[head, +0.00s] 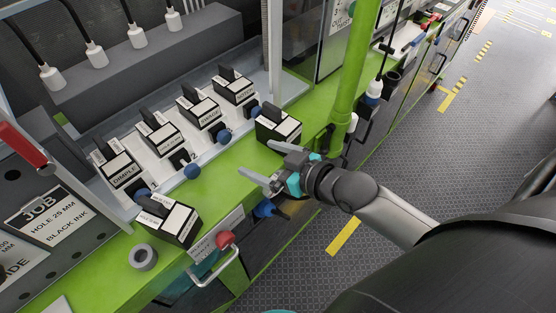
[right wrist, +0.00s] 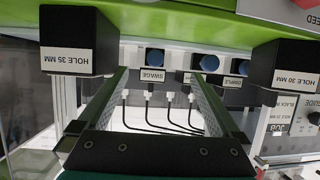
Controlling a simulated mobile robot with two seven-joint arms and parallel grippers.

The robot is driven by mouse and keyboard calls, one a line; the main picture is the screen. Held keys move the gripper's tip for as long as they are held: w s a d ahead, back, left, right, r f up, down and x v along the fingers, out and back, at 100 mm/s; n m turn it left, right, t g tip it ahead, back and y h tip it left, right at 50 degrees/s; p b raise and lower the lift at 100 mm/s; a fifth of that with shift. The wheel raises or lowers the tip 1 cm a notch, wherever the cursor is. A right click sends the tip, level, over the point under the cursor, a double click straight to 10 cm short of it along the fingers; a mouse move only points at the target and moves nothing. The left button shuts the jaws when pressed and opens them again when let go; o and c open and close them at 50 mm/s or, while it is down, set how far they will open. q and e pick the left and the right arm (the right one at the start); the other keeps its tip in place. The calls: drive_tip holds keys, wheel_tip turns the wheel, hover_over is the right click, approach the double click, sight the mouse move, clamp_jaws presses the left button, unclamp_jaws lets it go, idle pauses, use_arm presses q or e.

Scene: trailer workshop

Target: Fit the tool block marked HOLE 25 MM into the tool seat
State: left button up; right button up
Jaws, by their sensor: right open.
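My right gripper (head: 256,160) is open and empty above the green bench edge in the head view. Its two fingers (right wrist: 160,75) stand apart in the right wrist view, with nothing between them. A dark block marked HOLE 35 MM (right wrist: 70,42) is left of the fingers there, and one marked HOLE 30 MM (right wrist: 285,68) is right. In the head view one dark block (head: 278,127) stands just beyond the gripper and another (head: 167,220) at the lower left. I cannot read HOLE 25 MM on any block or identify the tool seat. My left gripper is not in view.
A row of dark blocks, one marked DIMPLE (head: 121,173), sits in white holders behind blue knobs (head: 193,171). The job card (head: 45,218) reads HOLE 25 MM, BLACK INK. A grey ring (head: 142,257), red knob (head: 226,238) and green post (head: 348,80) are near the bench edge.

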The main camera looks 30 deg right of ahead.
drive_tip(key=shift+v, duration=2)
drive_tip(key=shift+f, duration=0.1)
